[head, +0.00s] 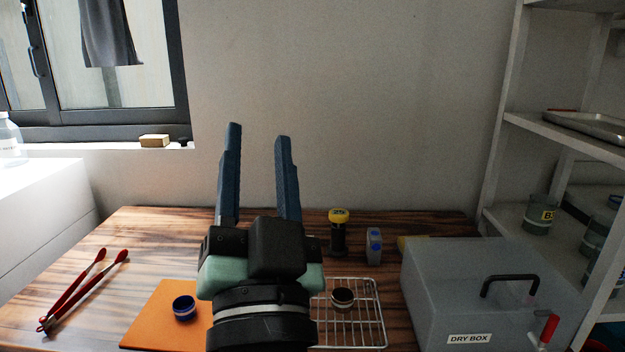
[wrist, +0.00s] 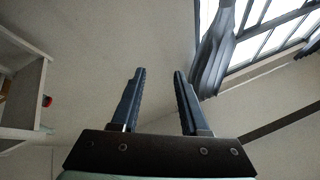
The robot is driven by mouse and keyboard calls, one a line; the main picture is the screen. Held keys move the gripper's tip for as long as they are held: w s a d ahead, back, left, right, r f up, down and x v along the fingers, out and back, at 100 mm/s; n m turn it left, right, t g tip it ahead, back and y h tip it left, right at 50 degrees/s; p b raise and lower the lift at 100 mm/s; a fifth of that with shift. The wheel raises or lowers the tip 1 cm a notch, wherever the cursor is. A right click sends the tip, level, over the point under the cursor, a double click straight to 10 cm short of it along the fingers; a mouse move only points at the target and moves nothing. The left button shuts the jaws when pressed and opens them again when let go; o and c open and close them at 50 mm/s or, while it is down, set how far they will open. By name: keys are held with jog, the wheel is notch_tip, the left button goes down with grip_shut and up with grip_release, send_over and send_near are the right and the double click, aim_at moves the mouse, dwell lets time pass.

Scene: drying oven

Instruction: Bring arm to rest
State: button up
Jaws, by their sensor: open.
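My gripper (head: 257,175) is raised in front of the wooden table in the head view, with its two blue fingers pointing up. The fingers are apart, with nothing between them. In the wrist view my gripper (wrist: 160,98) also shows open and empty against the bare wall and ceiling. My wrist hides part of the table, the orange mat (head: 150,318) and the wire rack (head: 372,312).
The wooden table (head: 135,232) holds red tongs (head: 88,285), a blue-rimmed jar (head: 184,307), another small jar (head: 343,299), a yellow-capped bottle (head: 338,235) and a dry box (head: 455,300). Shelves (head: 560,140) stand right. A window (head: 110,85) is left. Air around the fingers is clear.

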jog(key=s+d+r+n+t+h, duration=0.3)
jog(key=s+d+r, duration=0.2)
jog(key=s+r, duration=0.6)
notch_tip(320, 180, up, 26)
jog(key=w+p, duration=0.3)
jog(key=p, duration=2.2)
jog(key=shift+a+r+p, duration=0.15)
jog(key=shift+r+p, duration=0.1)
jog(key=shift+p, duration=0.1)
jog(key=shift+a, duration=0.1)
